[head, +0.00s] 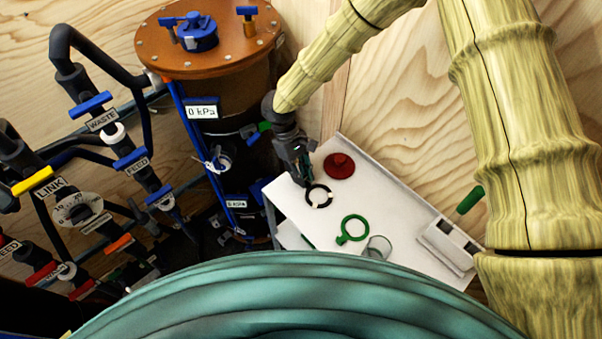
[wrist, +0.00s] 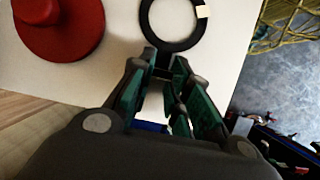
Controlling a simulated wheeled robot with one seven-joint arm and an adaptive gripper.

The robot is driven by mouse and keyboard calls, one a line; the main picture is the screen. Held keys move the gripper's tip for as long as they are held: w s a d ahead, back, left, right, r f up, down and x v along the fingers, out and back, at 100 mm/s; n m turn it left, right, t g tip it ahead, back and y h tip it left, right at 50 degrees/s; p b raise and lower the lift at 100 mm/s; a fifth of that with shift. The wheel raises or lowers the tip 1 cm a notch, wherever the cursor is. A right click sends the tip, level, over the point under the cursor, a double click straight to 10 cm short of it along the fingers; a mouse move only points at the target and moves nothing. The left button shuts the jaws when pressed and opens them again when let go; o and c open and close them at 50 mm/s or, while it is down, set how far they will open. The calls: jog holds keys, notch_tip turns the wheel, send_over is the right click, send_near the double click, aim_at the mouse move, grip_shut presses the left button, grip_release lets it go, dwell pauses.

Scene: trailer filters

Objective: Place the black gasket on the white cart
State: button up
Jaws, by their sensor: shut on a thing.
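The black gasket (head: 309,200) is a flat ring with a small cream patch on its rim. My gripper (head: 304,178) is shut on the near edge of the ring, over the upper left part of the white cart (head: 385,200). In the wrist view the gasket (wrist: 175,45) extends out beyond the fingertips (wrist: 166,66), with the white cart top behind it. I cannot tell whether the gasket touches the cart top.
A red disc (head: 339,166), a green ring (head: 354,229) and a clear round piece (head: 378,248) lie on the cart. A white box (head: 447,244) is at its right end. A brown canister (head: 215,65) and pipes with valves stand left.

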jog(key=shift+s+d+f, duration=0.1)
jog(key=shift+s+f, duration=0.1)
jog(key=shift+f, duration=0.2)
jog(key=shift+s+f, duration=0.2)
jog(key=shift+f, duration=0.1)
jog(key=o, duration=0.9)
jog(key=shift+f, duration=0.1)
jog(key=shift+c, duration=0.2)
jog(key=shift+w+f, duration=0.15)
jog(key=shift+w, duration=0.05)
jog(key=shift+w+r, duration=0.1)
jog(key=shift+r, duration=0.3)
jog(key=b+v, duration=0.2)
jog(key=v, duration=1.1)
jog(key=shift+r+b, duration=0.15)
jog(key=shift+b, duration=0.15)
jog(key=shift+d, duration=0.1)
